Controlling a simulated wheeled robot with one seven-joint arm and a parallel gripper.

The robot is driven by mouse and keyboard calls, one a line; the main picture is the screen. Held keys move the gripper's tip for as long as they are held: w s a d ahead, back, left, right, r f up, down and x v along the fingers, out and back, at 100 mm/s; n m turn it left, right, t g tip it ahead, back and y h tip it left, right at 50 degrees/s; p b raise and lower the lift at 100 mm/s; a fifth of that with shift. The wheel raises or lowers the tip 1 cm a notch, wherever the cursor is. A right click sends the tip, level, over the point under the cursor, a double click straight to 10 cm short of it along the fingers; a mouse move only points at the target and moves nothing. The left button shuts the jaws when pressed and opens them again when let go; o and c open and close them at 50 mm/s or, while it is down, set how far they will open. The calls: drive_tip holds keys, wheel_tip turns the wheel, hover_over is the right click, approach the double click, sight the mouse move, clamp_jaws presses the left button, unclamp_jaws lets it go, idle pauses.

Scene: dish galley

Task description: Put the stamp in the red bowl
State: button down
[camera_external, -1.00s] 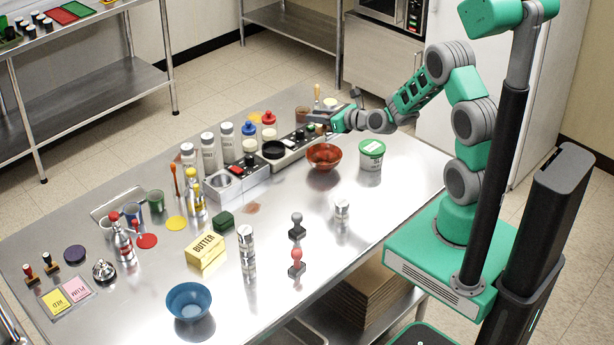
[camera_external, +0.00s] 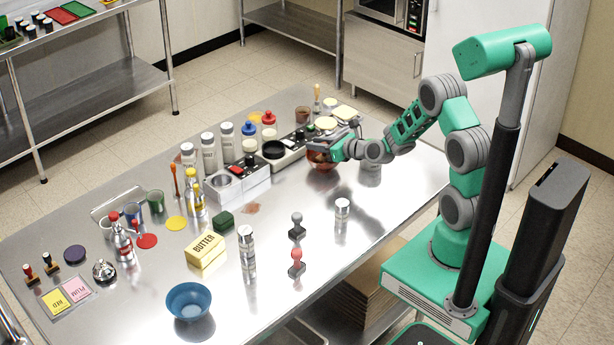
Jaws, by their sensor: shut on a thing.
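The red bowl (camera_external: 322,164) stands toward the back right of the steel table, partly covered by my gripper. My gripper (camera_external: 322,151) is low at the bowl, over or just in front of its rim; I cannot tell whether it touches it. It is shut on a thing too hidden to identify. Two small stamp-like pieces, one red-handled (camera_external: 30,273) and one dark-handled (camera_external: 50,262), stand at the table's left end. I cannot see a stamp in the bowl.
Close left of the bowl is a long unit with dark wells (camera_external: 275,150). Bottles, a butter box (camera_external: 206,250), a blue bowl (camera_external: 189,300) and knob-topped pieces (camera_external: 297,226) stand farther left and in front. My wrist covers where the green-labelled tub stood. The front right of the table is clear.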

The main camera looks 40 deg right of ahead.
drive_tip(key=shift+r, duration=0.1)
drive_tip(key=c, duration=1.1)
unclamp_jaws()
wheel_tip(320, 180, up, 7)
drive_tip(key=p, duration=0.6)
